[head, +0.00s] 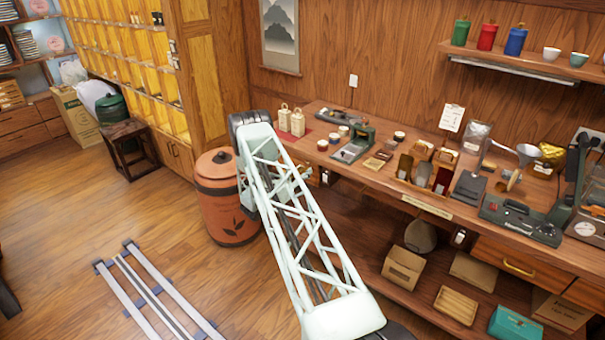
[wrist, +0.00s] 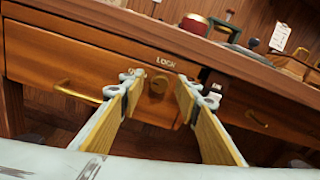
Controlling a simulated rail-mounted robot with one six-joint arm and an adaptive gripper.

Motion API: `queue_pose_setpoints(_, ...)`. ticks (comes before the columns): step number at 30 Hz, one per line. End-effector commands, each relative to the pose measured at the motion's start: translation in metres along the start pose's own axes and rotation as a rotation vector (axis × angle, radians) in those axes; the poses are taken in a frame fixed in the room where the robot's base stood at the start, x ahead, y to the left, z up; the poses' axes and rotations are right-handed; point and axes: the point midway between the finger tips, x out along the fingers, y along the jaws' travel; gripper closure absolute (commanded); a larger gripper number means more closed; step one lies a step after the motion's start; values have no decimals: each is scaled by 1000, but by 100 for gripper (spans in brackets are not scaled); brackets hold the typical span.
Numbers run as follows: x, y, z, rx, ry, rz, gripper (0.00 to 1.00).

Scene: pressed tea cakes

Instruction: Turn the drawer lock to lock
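The drawer looks closed. My gripper (wrist: 160,84) is open, its two yellow-padded fingers pointing at the drawer front. The lock shows in the gap between the fingertips, nearer the left one. I cannot tell whether either finger touches it, nor which way the lock is turned. In the head view my arm hides the lock.
A brass drawer handle (wrist: 78,93) is left of the lock. A dark device with a white label (wrist: 212,92) is just right of the right finger. The bench top (head: 340,175) above holds tea tools. An orange canister (head: 222,205) stands beside my arm.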

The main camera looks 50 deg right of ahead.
Motion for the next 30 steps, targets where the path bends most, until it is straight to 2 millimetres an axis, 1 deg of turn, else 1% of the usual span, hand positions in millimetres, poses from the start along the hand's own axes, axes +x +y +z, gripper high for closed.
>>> queue_pose_setpoints(3, 0, 0, 0, 0, 0, 0, 71)
queue_pose_setpoints(11, 0, 0, 0, 0, 0, 0, 94)
queue_pose_setpoints(22, 0, 0, 0, 29, 0, 0, 94)
queue_pose_setpoints(30, 0, 0, -2, 137, 0, -1, 94)
